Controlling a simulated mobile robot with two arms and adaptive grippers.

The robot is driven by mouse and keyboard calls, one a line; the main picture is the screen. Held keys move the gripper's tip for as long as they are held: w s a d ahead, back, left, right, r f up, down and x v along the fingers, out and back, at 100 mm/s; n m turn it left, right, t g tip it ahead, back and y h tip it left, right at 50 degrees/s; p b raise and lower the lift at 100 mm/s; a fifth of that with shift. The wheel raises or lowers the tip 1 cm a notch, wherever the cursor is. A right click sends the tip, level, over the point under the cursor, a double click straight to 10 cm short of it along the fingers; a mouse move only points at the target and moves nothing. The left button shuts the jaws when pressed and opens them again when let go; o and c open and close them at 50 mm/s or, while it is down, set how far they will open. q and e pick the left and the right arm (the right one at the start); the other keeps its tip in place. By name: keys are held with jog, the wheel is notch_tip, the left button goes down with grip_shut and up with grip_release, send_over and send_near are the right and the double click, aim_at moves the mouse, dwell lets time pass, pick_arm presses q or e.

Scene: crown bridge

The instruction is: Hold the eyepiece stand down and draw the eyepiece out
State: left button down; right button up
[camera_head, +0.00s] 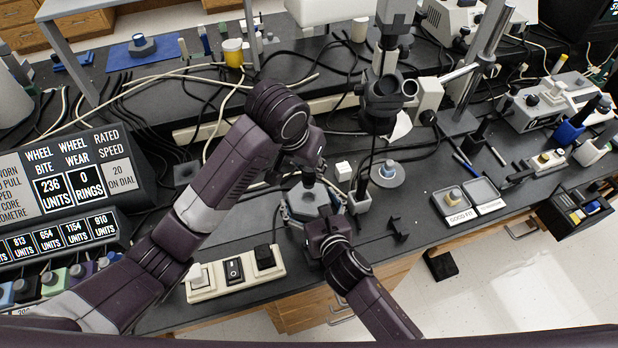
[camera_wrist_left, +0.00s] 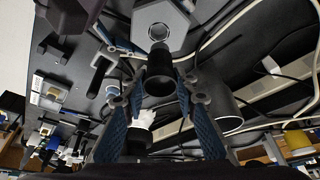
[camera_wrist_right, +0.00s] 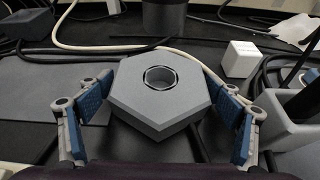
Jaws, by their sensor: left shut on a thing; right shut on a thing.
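The eyepiece stand (camera_head: 303,203) is a grey hexagonal block on the dark bench. In the right wrist view the stand (camera_wrist_right: 155,103) sits between the blue pads of my right gripper (camera_wrist_right: 165,108), shut on its sides. Its round hole shows empty. My left gripper (camera_head: 308,176) is above the stand, shut on the black eyepiece (camera_wrist_left: 158,82). In the left wrist view the eyepiece is apart from the stand (camera_wrist_left: 183,22), whose open hole shows beyond it.
A white switch box (camera_head: 235,275) lies at the front left. A small white cube (camera_head: 343,170) and a grey disc with a knob (camera_head: 387,174) are behind right. A microscope (camera_head: 383,100) stands behind them. Labelled trays (camera_head: 456,215) are to the right. Cables run behind the stand.

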pick_arm(q)
jog(key=shift+r, duration=1.35)
pick_arm(e)
jog(key=o, duration=1.4)
jog(key=v, duration=1.2)
pick_arm(q)
jog(key=shift+f, duration=0.1)
pick_arm(e)
jog(key=shift+f, duration=0.1)
